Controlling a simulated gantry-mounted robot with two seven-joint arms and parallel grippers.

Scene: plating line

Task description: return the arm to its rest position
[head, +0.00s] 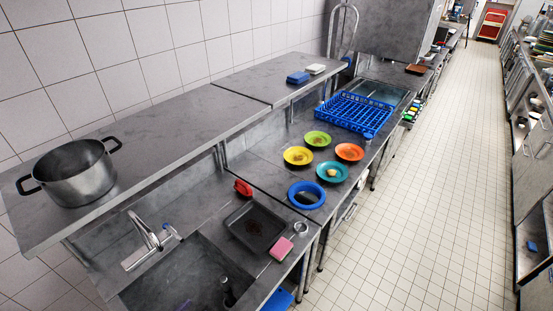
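Neither of my grippers shows in the head view, and no arm link can be made out. Whether either gripper holds something cannot be seen from here.
A counter holds a sink (178,278), a dark tray (235,230), several coloured plates (324,141) and a blue rack (343,113). A raised shelf (170,125) along the wall carries a steel pot (76,172). The tiled floor (436,200) to the right is clear.

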